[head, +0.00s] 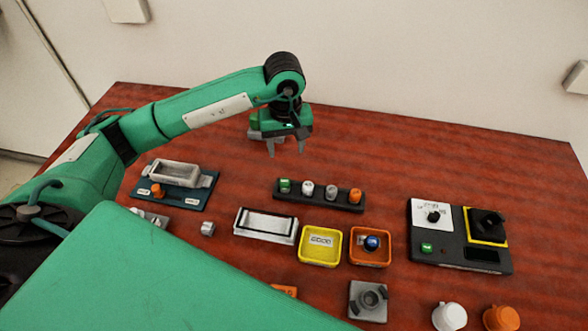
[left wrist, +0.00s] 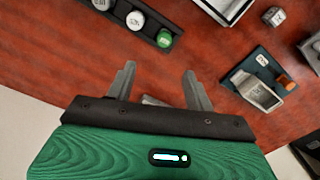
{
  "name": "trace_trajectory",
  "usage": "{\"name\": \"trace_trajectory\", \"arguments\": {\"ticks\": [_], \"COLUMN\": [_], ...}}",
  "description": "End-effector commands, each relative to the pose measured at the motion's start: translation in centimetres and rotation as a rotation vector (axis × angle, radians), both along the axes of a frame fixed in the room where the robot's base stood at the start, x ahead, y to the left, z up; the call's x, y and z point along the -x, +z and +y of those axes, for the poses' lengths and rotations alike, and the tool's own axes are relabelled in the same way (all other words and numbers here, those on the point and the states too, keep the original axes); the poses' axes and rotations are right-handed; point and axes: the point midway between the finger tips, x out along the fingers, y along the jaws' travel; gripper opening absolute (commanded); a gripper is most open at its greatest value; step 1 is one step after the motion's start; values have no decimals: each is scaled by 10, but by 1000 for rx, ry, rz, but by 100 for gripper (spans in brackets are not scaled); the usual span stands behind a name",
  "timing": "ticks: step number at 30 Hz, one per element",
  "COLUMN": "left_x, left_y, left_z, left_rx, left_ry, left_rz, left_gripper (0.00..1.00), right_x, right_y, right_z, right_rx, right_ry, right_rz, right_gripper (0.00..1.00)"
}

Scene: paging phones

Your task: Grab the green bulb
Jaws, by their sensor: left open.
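The green bulb (head: 285,186) stands at the left end of a dark rack (head: 320,203) in the head view, beside a white, a grey and an orange bulb. It also shows in the left wrist view (left wrist: 164,39), at the near end of the rack. My left gripper (head: 286,153) hangs above the table behind the rack, open and empty. In the left wrist view its two fingers (left wrist: 160,85) are spread, with the green bulb beyond them and apart from them. My right gripper is not in view.
A blue base with a grey holder (head: 180,174) lies left. A white-framed tray (head: 265,226), a yellow tray (head: 320,246) and an orange tray (head: 370,246) with a blue ball lie in front of the rack. A black device (head: 458,250) stands right. The table's far right is clear.

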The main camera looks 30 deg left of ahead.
Motion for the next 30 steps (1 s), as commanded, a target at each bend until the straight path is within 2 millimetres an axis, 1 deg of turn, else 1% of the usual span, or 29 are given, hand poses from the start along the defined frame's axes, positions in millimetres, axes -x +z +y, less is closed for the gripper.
{"name": "trace_trajectory", "arguments": {"ticks": [2,5,9,13,15,19,23,27,30], "left_x": [1,1,2,1,1,1,3,5,5], "left_y": [-6,-22,-49,-70,-78,-85,-93,-110,-124], "left_z": [0,0,0,0,0,1,2,5,5], "left_rx": [-1,-1,1,1,1,0,0,0,1], "left_ry": [1,1,1,1,1,1,1,1,2], "left_rz": [4,7,6,4,3,2,4,7,6], "left_gripper": [53,53,53,53,53,53,53,53,53], "right_x": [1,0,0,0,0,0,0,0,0], "right_y": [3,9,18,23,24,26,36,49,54], "right_z": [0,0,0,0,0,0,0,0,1], "right_rx": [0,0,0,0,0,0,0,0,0], "right_ry": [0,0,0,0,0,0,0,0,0], "right_rz": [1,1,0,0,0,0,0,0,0], "right_gripper": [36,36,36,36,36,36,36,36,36]}}
